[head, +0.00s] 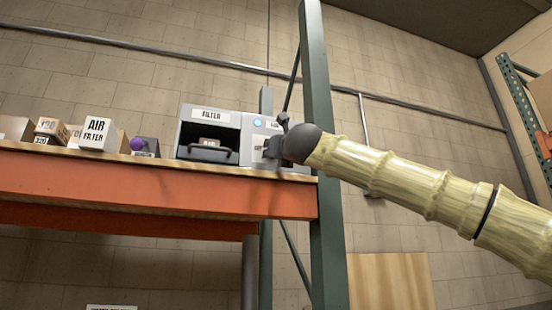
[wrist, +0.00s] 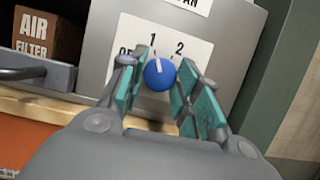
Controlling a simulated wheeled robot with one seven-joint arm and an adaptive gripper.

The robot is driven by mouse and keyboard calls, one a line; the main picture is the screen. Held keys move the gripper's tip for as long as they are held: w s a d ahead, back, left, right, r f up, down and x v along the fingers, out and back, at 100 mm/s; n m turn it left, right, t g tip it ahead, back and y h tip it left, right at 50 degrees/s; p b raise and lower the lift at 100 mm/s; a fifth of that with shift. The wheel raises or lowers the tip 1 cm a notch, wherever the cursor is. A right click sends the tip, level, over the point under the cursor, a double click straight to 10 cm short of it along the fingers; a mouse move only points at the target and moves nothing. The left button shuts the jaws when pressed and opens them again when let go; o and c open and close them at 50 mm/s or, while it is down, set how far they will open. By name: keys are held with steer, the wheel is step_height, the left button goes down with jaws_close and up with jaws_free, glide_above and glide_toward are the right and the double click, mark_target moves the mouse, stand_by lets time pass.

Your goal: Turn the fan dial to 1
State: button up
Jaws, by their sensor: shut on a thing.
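The blue fan dial (wrist: 160,76) sits on a white label plate (wrist: 196,52) marked OFF, 1 and 2 in the wrist view. Its white mark points up and slightly left, roughly toward the 1. My gripper (wrist: 165,88) is shut on the dial, with a teal-padded finger on each side. In the head view my gripper (head: 273,148) is at the front of the light grey unit (head: 249,154) at the shelf's right end, and the dial is hidden there. Part of the OFF word is covered by a finger.
Left of the fan panel is a FILTER housing (head: 213,127) with an open bay and dark handle. An AIR FILTER box (head: 97,134) and other boxes stand farther left on the orange shelf (head: 150,186). A green rack post (head: 322,150) rises close to my gripper and arm.

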steer(key=shift+d+r+m, duration=0.1)
steer(key=shift+r+m, duration=0.1)
steer(key=shift+m, duration=0.2)
steer(key=o, duration=1)
steer(key=shift+f, duration=0.1)
steer(key=shift+s+f, duration=0.1)
steer(key=v, duration=1.1)
steer(key=shift+s, duration=0.4)
steer(key=shift+f, duration=0.1)
